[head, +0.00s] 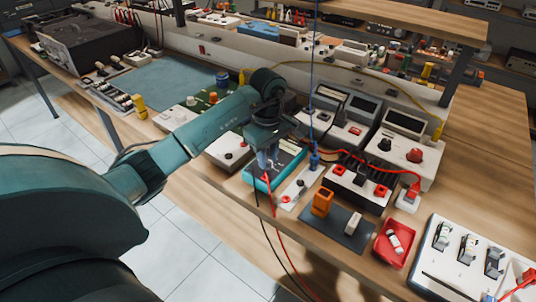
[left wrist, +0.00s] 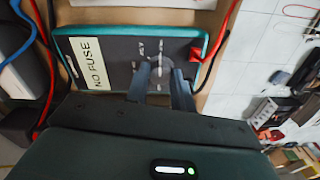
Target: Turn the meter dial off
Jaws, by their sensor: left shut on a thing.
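The meter (head: 288,170) is a flat unit with a teal rim, lying near the front edge of the bench in the head view. In the left wrist view the meter (left wrist: 119,48) has a grey face with a "NO FUSE" label (left wrist: 87,62). My left gripper (head: 267,162) reaches down over it from above. In the left wrist view my left gripper (left wrist: 160,82) is shut on the grey dial (left wrist: 157,62), one finger on either side. The fingers hide part of the dial, and I cannot read its setting. My right gripper is not in view.
Red and black leads run from the meter over the bench edge. A blue plug on a hanging cord (head: 314,158), an orange block (head: 322,202) and a red tray (head: 395,243) stand to its right. Bench instruments (head: 338,115) crowd behind it.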

